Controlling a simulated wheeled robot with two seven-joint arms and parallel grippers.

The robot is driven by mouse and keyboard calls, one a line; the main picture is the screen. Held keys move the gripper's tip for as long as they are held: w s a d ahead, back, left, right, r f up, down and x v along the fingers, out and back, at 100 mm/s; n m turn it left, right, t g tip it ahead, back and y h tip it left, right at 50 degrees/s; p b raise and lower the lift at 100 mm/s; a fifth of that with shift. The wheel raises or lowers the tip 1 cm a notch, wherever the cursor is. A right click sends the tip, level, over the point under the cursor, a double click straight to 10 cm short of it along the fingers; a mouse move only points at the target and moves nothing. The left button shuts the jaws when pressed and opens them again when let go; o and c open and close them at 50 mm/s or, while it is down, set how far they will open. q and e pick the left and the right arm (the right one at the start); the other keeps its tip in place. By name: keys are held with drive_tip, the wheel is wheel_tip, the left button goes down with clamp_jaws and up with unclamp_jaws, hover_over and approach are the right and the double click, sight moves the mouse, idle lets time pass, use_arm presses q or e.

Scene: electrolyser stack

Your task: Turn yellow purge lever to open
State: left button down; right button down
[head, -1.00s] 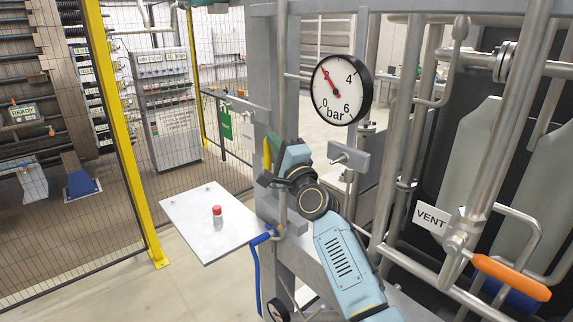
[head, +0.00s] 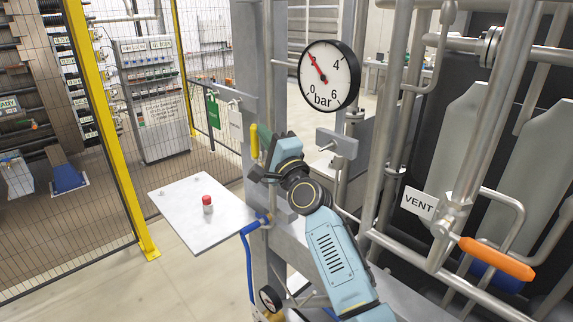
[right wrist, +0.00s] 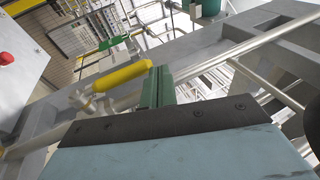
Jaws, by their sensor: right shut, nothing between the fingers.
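The yellow purge lever (head: 255,142) stands near upright at the left side of the grey frame post, just left of my right gripper (head: 264,135) in the head view. In the right wrist view the lever (right wrist: 125,75) slants from a silver valve body (right wrist: 85,101) at its lower left toward the green fingers of my right gripper (right wrist: 158,87). The fingers are shut and empty. They are beside the lever's free end; I cannot tell whether they touch. The valve is hidden behind my gripper in the head view. My left gripper is not in view.
A pressure gauge (head: 329,76) hangs above right of my gripper. A grey bracket (head: 337,143), steel pipes and an orange lever (head: 497,258) by the VENT tag (head: 418,204) are to the right. A plate (head: 181,213) with a red-topped button (head: 207,204) sticks out left. Green and white tags (head: 213,112) hang behind.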

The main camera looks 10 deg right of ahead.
drive_tip(key=b+v, duration=0.1)
drive_tip(key=v, duration=1)
drive_tip(key=s+f+n+g, duration=0.45)
drive_tip(key=s+f, duration=0.25)
drive_tip(key=f, duration=0.2)
drive_tip(key=s+f+n+g, duration=0.4)
drive_tip(key=s+f+n, duration=0.2)
drive_tip(key=f, duration=0.4)
drive_tip(key=s+d+f+n+g+h, duration=0.3)
drive_tip(key=s+d+f+g, duration=0.15)
drive_tip(key=s, duration=0.65)
drive_tip(key=s+d+f+n+g+h, duration=0.3)
drive_tip(key=s+f+n+g, duration=0.15)
drive_tip(key=s, duration=0.65)
wheel_tip(320, 180, down, 32)
drive_tip(key=s+g+b, duration=0.1)
drive_tip(key=s+b, duration=0.2)
drive_tip(key=b, duration=0.3)
drive_tip(key=s+d+f+g+b, duration=0.1)
drive_tip(key=s+d+f+b, duration=0.2)
drive_tip(key=s+f, duration=1.2)
wheel_tip(320, 180, down, 4)
drive_tip(key=shift+s+b, duration=0.3)
drive_tip(key=shift+b, duration=0.4)
